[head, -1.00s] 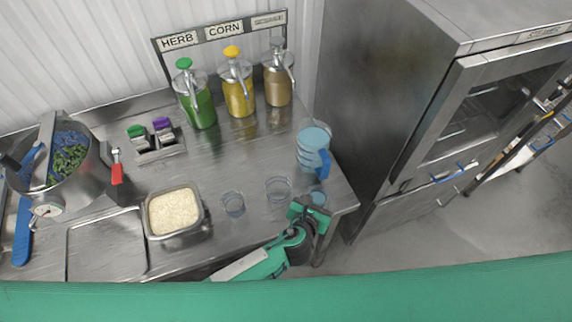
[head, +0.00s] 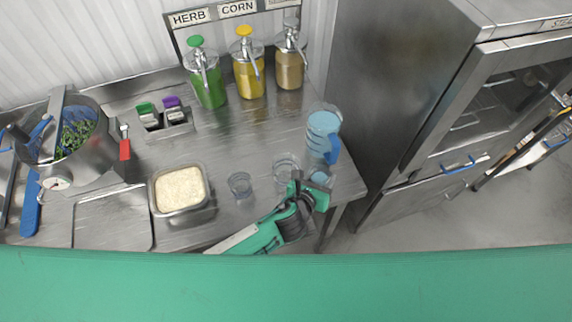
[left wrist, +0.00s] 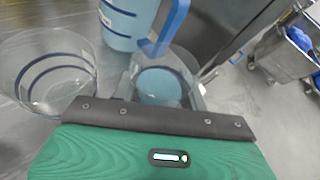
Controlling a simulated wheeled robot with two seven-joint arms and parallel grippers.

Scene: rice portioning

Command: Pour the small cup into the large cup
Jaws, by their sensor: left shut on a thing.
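My left gripper (head: 317,187) is at the counter's front right corner, shut on the small clear cup (head: 321,179), which holds blue liquid. I cannot tell whether the small cup touches the counter. My right gripper is out of view.
A blue-filled pitcher (head: 323,135) stands just behind the cups. Another clear cup (head: 239,185) and a rice pan (head: 211,209) stand to the left. Dispensers (head: 247,75) line the back. A steel cabinet (head: 385,80) stands to the right of the counter.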

